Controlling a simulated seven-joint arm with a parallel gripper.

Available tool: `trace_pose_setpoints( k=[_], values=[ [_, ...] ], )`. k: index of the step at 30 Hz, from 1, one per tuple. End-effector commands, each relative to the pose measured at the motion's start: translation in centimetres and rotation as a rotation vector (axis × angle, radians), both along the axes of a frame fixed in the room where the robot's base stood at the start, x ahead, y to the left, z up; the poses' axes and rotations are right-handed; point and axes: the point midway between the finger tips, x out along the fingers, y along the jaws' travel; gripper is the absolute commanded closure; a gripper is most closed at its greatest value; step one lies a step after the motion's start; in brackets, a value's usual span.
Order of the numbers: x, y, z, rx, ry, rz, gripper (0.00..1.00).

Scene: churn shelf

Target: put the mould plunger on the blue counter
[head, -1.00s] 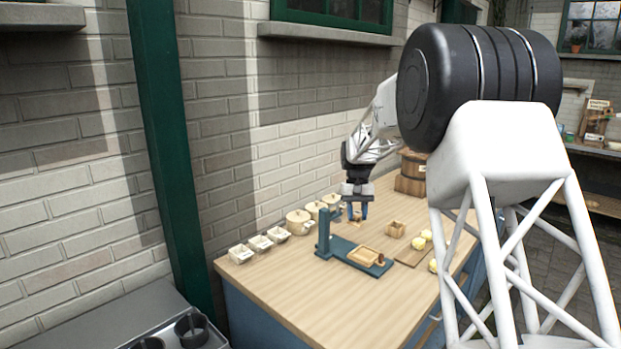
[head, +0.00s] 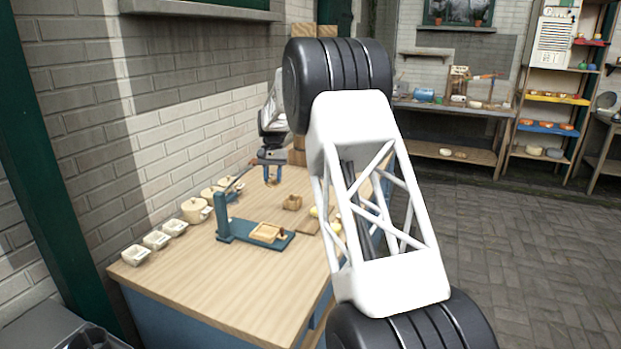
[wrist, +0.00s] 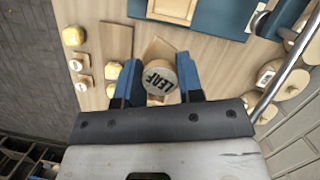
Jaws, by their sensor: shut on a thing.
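My gripper (head: 272,180) is above the wooden top of a blue-sided counter (head: 190,290), near the brick wall. In the wrist view, my gripper (wrist: 159,85) has its blue fingers shut on the mould plunger (wrist: 158,78), a round pale wooden piece with a dark "LEAF" marking on its end. In the head view it shows only as a small brown bit between the fingers. It appears held clear of the top. A small square wooden mould (head: 292,202) stands on the counter just right of and below my gripper.
A blue-green press stand (head: 222,214) with a wooden tray (head: 265,233) is in front of my gripper. Pots (head: 195,210) and white dishes (head: 155,240) line the wall side. Yellow pats lie right of the mould. The counter's near end is clear.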

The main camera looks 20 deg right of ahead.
Motion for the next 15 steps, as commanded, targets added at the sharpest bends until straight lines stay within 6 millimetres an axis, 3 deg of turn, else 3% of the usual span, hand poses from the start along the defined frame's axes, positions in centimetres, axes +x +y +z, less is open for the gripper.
trace_pose_setpoints(
  k=[15],
  values=[
    [8.5, -4.1, -0.7, -0.003, -0.005, -0.438, 0.92]
  ],
)
